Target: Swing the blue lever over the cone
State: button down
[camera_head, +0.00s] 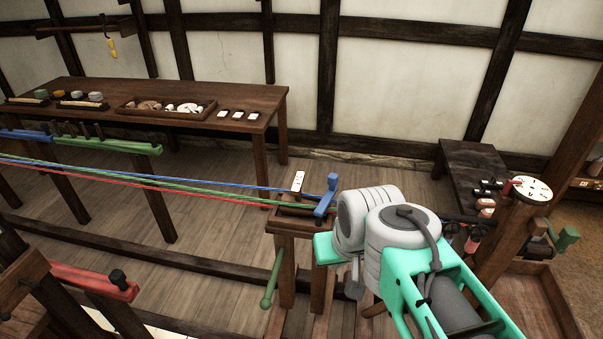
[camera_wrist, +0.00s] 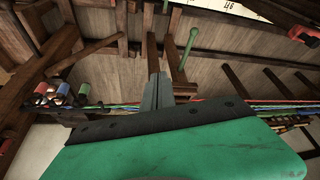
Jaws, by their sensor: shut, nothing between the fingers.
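The blue lever (camera_head: 326,196) stands upright at the right end of the rope post (camera_head: 287,228), where the blue, green and red strands (camera_head: 200,183) come in. My arm stands just right of it. My gripper (camera_wrist: 157,95) is shut and empty in the wrist view, its fingers over the timber framework. In the head view the gripper is mostly hidden by my arm, low and right of the blue lever, apart from it. I cannot make out the cone; my arm covers the area right of the lever. I cannot pick out the blue lever in the wrist view.
A green handle (camera_head: 272,282) slants down beside the post and shows in the wrist view (camera_wrist: 188,48). A red arm (camera_head: 95,281) is at lower left. A long table (camera_head: 190,96) stands behind. A dial post (camera_head: 530,189) and dark bench (camera_head: 480,158) are at right.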

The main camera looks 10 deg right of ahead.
jog(key=w+d+m+t+y+b, duration=0.1)
jog(key=w+d+m+b, duration=0.2)
jog(key=w+d, duration=0.75)
jog(key=w+d+m+t+y+b, duration=0.1)
jog(key=w+d+m+t+b, duration=0.15)
jog(key=w+d, duration=0.8)
jog(key=w+a+f+p, duration=0.2)
jog(key=w+a+f, duration=0.4)
jog(key=w, duration=0.5)
jog(key=shift+w+a+f+g, duration=0.25)
jog(key=shift+a+f+g, duration=0.2)
jog(key=shift+a, duration=0.6)
jog(key=shift+r, duration=0.1)
